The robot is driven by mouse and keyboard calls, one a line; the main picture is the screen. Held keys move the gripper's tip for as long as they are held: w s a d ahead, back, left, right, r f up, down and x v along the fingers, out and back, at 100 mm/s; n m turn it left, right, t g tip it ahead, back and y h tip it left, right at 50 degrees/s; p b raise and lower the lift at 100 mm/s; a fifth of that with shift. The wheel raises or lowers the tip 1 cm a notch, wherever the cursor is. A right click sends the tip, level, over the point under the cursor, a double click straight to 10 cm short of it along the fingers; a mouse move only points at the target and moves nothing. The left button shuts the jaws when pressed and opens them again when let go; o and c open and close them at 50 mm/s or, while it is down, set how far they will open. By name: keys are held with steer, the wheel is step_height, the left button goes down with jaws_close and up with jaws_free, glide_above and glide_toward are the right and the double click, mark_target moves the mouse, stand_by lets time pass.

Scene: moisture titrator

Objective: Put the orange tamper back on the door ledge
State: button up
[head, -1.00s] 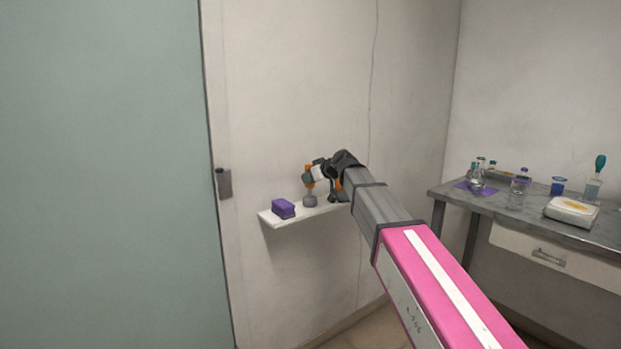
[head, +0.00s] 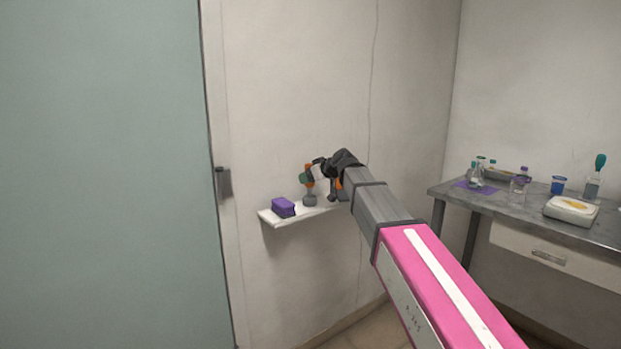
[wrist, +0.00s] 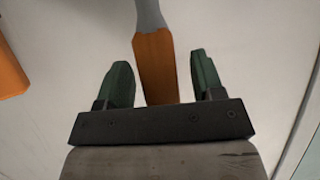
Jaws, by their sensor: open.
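The orange tamper (head: 310,199), with an orange handle and a grey foot, stands upright on the white door ledge (head: 279,222) in the head view. My gripper (head: 307,178) is at its handle, with the green fingertips beside it. In the wrist view the tamper's tapered orange handle (wrist: 156,62) and grey neck show between the two green fingers of my gripper (wrist: 160,70). The fingers are open, with a visible gap on each side of the handle.
A purple block (head: 283,207) sits on the ledge left of the tamper. Another orange item (head: 339,189) is partly hidden behind my wrist, and an orange piece (wrist: 12,72) shows at the wrist view's left. A grey bench (head: 520,212) with glassware stands at right.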

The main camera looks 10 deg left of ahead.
steer(key=shift+s+d, duration=0.1)
steer(key=v, duration=0.7)
steer(key=shift+s+d+r, duration=0.15)
steer(key=shift+d+r, duration=0.1)
stand_by(1.4)
stand_by(0.4)
steer(key=v, duration=1)
steer(key=shift+s+d+r, duration=0.2)
steer(key=shift+d+r, duration=0.05)
steer(key=shift+d, duration=0.05)
